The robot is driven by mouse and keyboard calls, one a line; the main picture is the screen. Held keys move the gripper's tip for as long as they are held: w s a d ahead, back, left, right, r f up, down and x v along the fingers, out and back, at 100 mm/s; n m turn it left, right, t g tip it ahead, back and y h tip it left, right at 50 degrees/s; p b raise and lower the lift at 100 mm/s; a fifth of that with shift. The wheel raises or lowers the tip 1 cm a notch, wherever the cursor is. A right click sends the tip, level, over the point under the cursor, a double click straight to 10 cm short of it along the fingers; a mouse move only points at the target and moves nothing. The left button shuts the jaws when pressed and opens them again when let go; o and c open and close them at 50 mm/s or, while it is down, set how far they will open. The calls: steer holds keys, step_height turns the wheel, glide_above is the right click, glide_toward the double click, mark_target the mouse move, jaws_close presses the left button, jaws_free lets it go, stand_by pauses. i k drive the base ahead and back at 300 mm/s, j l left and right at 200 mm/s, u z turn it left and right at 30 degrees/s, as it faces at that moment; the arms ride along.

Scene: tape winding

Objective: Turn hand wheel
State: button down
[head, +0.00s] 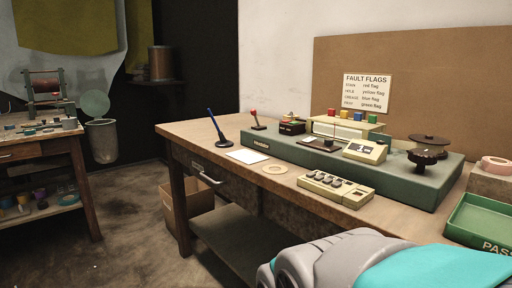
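A dark, scalloped wheel (425,160) that looks like the hand wheel sits low at the right end of the green winding machine (400,186). A flat dark brown disc (429,138) on a post stands just behind and above it. Part of my own grey and teal body or arm fills the bottom right of the view. My gripper is not in view, so its distance from the wheel and its opening cannot be seen.
A keypad box (336,187), a tape ring (274,169) and a white card (247,156) lie along the front of the wooden bench (225,183). A green tray (480,215) is at the right. Open floor (135,200) lies left of the bench.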

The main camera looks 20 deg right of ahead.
mark_target(422, 158)
steer(key=l+z, duration=0.1)
steer(key=z, duration=0.35)
steer(key=l+z, duration=0.15)
steer(key=z, duration=0.3)
steer(key=l+z, duration=0.1)
steer(key=z, duration=0.35)
